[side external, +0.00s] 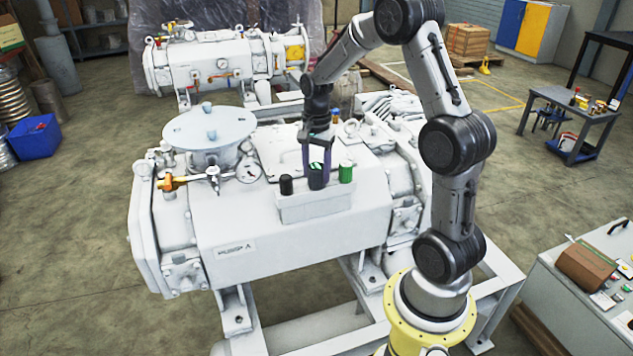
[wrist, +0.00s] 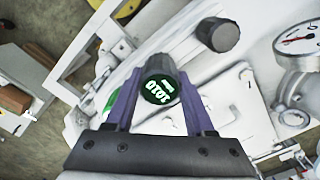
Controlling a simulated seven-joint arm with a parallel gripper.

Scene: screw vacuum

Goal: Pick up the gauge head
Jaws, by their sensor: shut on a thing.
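The gauge head (side external: 317,181) is a dark cylinder with a round green-lit display on top. It is the middle one of three small cylinders at the white box (side external: 318,206) on the front of the white pump. In the wrist view its display (wrist: 158,90) shows between my fingers, with light digits. My gripper (side external: 316,172) points down over it, and its purple fingers, also in the wrist view (wrist: 157,95), are shut on its two sides. I cannot tell whether its lower end is seated or lifted.
A black cylinder (side external: 286,185) stands close on the left and a green one (side external: 346,173) close on the right. The pump's round lidded port (side external: 210,128) and a dial gauge (side external: 248,170) lie further left. A tool table (side external: 570,115) stands far right.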

